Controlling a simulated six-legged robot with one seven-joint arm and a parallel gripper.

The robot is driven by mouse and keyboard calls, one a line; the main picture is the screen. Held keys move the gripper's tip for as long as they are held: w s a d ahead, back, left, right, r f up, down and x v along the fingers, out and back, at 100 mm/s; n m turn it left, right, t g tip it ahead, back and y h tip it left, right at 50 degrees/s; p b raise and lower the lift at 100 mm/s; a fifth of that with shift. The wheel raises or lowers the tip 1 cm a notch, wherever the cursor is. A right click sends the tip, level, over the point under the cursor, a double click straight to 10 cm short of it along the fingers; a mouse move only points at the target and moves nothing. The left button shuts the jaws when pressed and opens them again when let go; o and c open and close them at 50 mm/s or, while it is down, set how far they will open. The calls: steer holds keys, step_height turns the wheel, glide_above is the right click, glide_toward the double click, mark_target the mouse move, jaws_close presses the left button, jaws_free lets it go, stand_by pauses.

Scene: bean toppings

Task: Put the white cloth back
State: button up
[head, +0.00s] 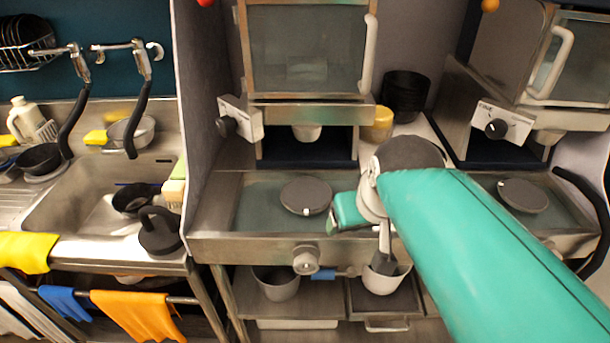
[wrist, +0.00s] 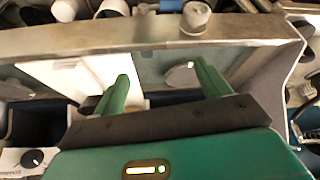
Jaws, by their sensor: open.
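A white cloth (head: 18,308) hangs at the bottom left corner in the head view, partly cut off by the frame. My gripper (wrist: 160,76) is open in the wrist view, its two green fingers apart with nothing between them. In the head view my gripper (head: 346,212) is over the middle counter, just right of the round burner and far from the hanging cloth. A flat white sheet or panel (wrist: 78,78) lies beside the left finger in the wrist view; I cannot tell if it is cloth. My arm hides that area in the head view.
Yellow (head: 26,252), blue (head: 64,302) and orange (head: 134,312) cloths hang at the left. A sink (head: 80,205) with a dark pan is above them. A burner (head: 306,195) and a steel front rail (wrist: 120,42) are near my gripper. Pots stand on the shelf below.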

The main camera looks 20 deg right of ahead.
steer(key=shift+n+y, duration=0.3)
steer(key=shift+n, duration=0.1)
steer(key=s+a, duration=0.1)
steer(key=s+a+f, duration=0.1)
steer(key=a, duration=0.1)
steer(key=s+a, duration=0.1)
steer(key=shift+a+f, duration=0.3)
steer(key=shift+f, duration=0.05)
